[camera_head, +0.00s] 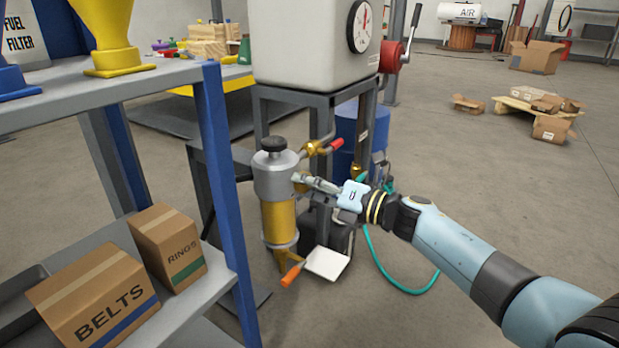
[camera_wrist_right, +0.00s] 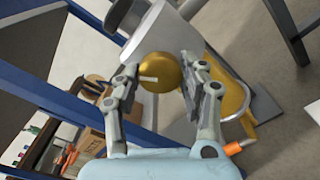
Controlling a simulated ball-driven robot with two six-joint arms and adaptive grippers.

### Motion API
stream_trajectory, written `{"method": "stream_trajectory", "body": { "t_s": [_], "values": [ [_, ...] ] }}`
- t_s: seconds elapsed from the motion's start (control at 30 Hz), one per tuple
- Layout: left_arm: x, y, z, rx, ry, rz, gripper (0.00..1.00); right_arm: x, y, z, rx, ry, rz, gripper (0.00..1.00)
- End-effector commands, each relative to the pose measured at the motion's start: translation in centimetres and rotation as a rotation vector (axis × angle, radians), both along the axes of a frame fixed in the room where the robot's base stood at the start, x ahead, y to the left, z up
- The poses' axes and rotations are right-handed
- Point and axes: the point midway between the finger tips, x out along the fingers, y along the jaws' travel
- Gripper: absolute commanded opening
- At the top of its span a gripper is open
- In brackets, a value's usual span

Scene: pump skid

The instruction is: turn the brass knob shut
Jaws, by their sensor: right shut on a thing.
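The brass knob (camera_wrist_right: 158,75) sits on the side of the filter's grey head and shows a pale mark on its face in the right wrist view. My right gripper (camera_head: 303,181) reaches the filter from the right in the head view. Its two fingers stand on either side of the knob and are shut on it. The filter (camera_head: 280,222) has a grey head, a black cap on top and an amber bowl below. In the head view the fingers and their closeness hide most of the knob. My left gripper is not in view.
An orange-handled drain lever (camera_head: 291,274) and a white tray (camera_head: 327,263) are below the bowl. A red-handled valve (camera_head: 335,144) is above my gripper. A blue-posted shelf (camera_head: 222,170) with boxes stands close on the left. A green hose (camera_head: 385,270) curves over the floor.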

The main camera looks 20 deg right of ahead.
Motion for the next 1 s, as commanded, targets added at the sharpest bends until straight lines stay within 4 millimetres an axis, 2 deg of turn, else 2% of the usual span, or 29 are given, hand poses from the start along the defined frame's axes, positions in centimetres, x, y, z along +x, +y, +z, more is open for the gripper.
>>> {"method": "stream_trajectory", "body": {
  "t_s": [0.07,0.5,1.0],
  "values": [
    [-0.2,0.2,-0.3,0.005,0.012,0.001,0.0,0.2,-0.1,0.5,0.057,0.04,-0.002,0.1],
    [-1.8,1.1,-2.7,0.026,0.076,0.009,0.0,0.1,-0.1,0.3,0.338,0.261,-0.003,0.1],
    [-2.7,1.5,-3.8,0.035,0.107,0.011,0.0,0.1,-0.1,0.1,0.461,0.358,-0.004,0.1]
  ]
}}
